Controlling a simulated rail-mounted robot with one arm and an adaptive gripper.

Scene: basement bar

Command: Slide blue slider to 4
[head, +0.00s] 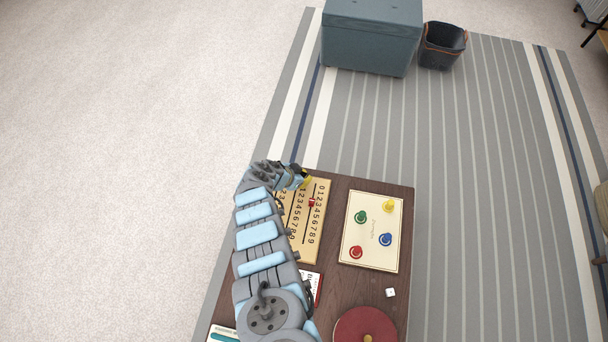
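The wooden slider board (303,252) lies on the dark table, with columns of black digits running down it. A red slider (312,202) shows near the top of the right column, roughly beside the 2. A small yellow piece (306,181) shows at the board's top, right at my gripper. No blue slider can be made out; my arm covers the board's left part. My gripper (298,180) is over the board's top left edge. Its fingers are too small and covered to show whether they are open or hold anything.
A cream board (373,262) with green, yellow, blue and red pieces lies to the right. A white die (390,292) and a round red object (365,326) are nearer the front. A red-and-white item (313,285) lies below the slider board. The table's top right (385,188) is bare.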

